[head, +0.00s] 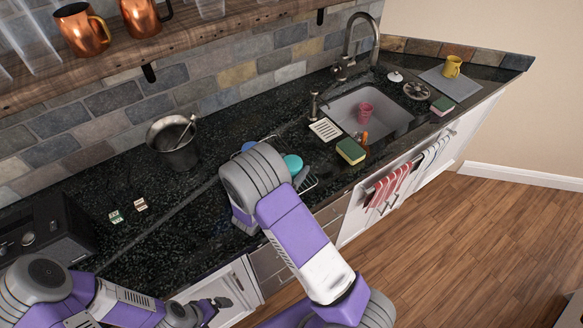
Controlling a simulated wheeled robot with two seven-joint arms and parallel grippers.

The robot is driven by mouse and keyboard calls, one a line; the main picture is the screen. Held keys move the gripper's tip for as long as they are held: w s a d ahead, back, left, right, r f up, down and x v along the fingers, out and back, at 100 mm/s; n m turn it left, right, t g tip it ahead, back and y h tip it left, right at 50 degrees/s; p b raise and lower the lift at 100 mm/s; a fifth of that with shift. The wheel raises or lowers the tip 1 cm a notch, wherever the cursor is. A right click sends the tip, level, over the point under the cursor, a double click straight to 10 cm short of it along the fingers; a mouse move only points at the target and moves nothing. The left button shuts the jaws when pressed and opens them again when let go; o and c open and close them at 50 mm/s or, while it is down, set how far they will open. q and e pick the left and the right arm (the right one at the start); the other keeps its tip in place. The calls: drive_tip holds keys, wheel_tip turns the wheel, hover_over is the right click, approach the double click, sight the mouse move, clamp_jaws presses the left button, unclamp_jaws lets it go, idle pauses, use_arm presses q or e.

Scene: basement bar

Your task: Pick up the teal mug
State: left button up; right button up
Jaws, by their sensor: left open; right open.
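A teal rounded item (293,163), which looks like the teal mug, sits at a wire rack (309,184) on the dark counter. My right arm covers its left side, and I cannot make out a handle. My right arm's wrist end is just left of it, over the counter, but its gripper is hidden behind my arm. My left gripper (224,302) is low in front of the cabinets, open, below the counter edge and well away from the teal item.
A metal bucket (174,143) stands on the counter at the back. A yellow mug (452,66) is far right. Copper mugs (82,30) stand on the shelf above. The left-middle counter is mostly clear.

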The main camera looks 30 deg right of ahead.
drive_tip(key=x, duration=0.2)
drive_tip(key=shift+w+d, duration=0.15)
drive_tip(key=shift+d, duration=0.05)
drive_tip(key=c, duration=0.9)
drive_tip(key=shift+r, duration=0.1)
